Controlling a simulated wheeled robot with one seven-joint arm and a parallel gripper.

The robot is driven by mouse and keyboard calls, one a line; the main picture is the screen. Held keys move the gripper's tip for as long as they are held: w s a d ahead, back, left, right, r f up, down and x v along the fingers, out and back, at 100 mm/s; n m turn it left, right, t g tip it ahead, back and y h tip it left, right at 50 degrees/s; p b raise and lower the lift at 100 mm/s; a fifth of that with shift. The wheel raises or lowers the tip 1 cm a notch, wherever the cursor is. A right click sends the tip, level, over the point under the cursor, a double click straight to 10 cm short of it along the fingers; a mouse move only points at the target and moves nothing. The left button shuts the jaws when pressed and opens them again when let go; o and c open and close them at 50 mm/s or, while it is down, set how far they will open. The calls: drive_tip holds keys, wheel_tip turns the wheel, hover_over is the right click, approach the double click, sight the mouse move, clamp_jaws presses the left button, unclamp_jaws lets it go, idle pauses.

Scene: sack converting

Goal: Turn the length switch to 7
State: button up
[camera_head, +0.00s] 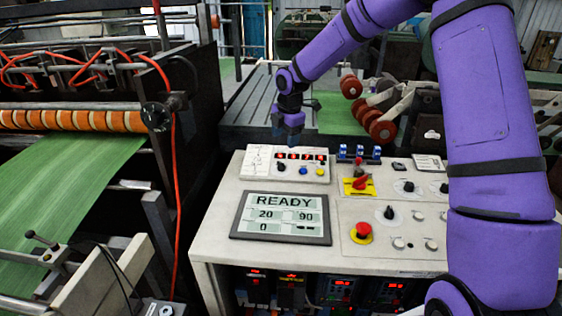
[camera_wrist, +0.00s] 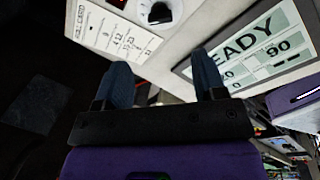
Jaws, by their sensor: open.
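A black rotary knob on a white dial, which I take for the length switch, shows at the top edge of the wrist view (camera_wrist: 159,13). In the head view it is the small dark knob (camera_head: 281,167) on the white control box (camera_head: 256,160), left of a blue and a yellow button. The dial setting is too small to read. A printed card with numbers (camera_wrist: 118,33) lies beside the knob in the wrist view. My gripper (camera_head: 290,138) hangs above the box, apart from the knob. Its two blue fingers are open and empty in the wrist view (camera_wrist: 161,60).
The display reading READY (camera_head: 282,218) lies in front of the box. A red emergency button (camera_head: 362,230), a red switch on yellow (camera_head: 360,184) and other knobs stand to the right. A machine with green sheet (camera_head: 70,180) is at left.

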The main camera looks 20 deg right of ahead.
sight(281, 163)
drive_tip(key=f, duration=0.3)
drive_tip(key=w+f, duration=0.1)
drive_tip(key=f, duration=0.6)
drive_tip(key=shift+w+a+f, duration=0.25)
drive_tip(key=shift+w+a, duration=0.05)
drive_tip(key=c, duration=0.9)
